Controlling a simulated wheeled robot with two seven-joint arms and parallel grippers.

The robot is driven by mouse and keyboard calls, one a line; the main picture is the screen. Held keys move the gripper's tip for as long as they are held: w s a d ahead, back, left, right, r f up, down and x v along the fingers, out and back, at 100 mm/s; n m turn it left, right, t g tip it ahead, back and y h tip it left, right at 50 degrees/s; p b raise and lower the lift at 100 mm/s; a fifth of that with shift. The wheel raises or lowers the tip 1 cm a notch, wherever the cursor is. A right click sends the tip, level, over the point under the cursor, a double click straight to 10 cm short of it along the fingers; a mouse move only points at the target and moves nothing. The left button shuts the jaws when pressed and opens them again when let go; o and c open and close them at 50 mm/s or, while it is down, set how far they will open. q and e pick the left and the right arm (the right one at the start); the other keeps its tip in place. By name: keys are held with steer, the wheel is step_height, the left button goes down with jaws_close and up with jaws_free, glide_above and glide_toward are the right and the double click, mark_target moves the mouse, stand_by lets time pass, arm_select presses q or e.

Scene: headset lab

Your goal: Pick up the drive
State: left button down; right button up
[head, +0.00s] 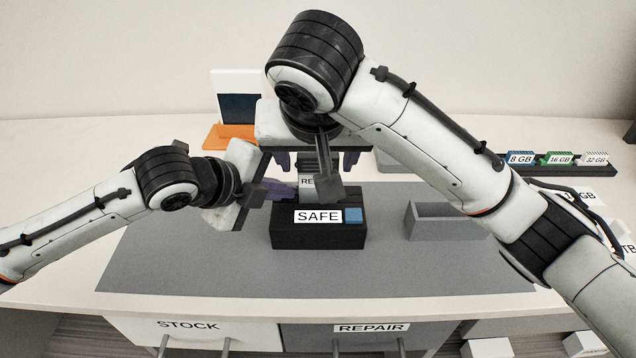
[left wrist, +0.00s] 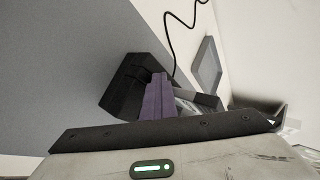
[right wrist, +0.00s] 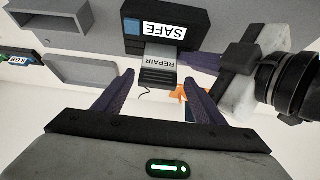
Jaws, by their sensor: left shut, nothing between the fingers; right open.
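A silver block labelled REPAIR, which looks like the drive (head: 307,183), stands just behind the black SAFE box (head: 290,238). The right wrist view shows the drive (right wrist: 174,57) between the box and a black end piece. My right gripper (head: 316,163) is open above and behind it, and its fingers (right wrist: 158,82) spread wider than the drive. My left gripper (head: 288,191) is shut and empty at the drive's left side. Its purple fingers (left wrist: 158,95) partly cover the SAFE box (left wrist: 125,85) in the left wrist view; I cannot tell whether they touch anything.
A grey open tray (head: 450,230) lies right of the box on the grey mat (head: 180,265). A screen on an orange stand (head: 213,138) is at the back. Memory modules (head: 558,158) stand in a rack at the right. My right arm crosses above the table.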

mark_target(318, 168)
steer(key=x, duration=0.7)
steer(key=shift+w+d, duration=0.1)
steer(key=shift+w, duration=0.15)
steer(key=shift+c, duration=0.4)
steer(key=c, duration=0.8)
